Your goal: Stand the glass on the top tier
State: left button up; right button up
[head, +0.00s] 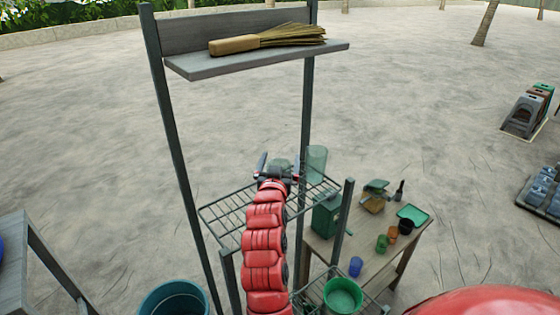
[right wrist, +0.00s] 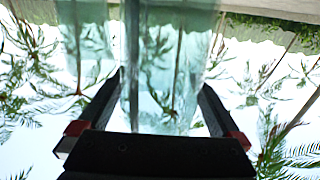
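My right gripper (head: 279,168) is at the wire tier of the rack, below the top tier (head: 250,62). Its two fingers (right wrist: 160,95) stand wide apart in the right wrist view. A clear greenish glass (right wrist: 165,60) shows between them, with what looks like a small gap at each side. In the head view this glass (head: 281,163) is partly hidden by the gripper. A second, taller-looking glass (head: 316,160) stands just right of the gripper. It shows at the left in the right wrist view (right wrist: 85,40). My left gripper is not in view.
A hand brush (head: 268,40) lies across much of the top tier. The wire tier (head: 225,215) has posts around it. A wooden table (head: 400,245) with cups stands right of the rack. A teal bucket (head: 172,299) is on the left.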

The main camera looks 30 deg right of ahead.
jog(key=shift+r, duration=0.1)
jog(key=shift+r+p, duration=0.25)
jog(key=shift+p, duration=0.1)
jog(key=b+v, duration=0.2)
jog(key=v, duration=1)
jog(key=shift+f+b, duration=0.2)
jog(key=shift+b, duration=0.2)
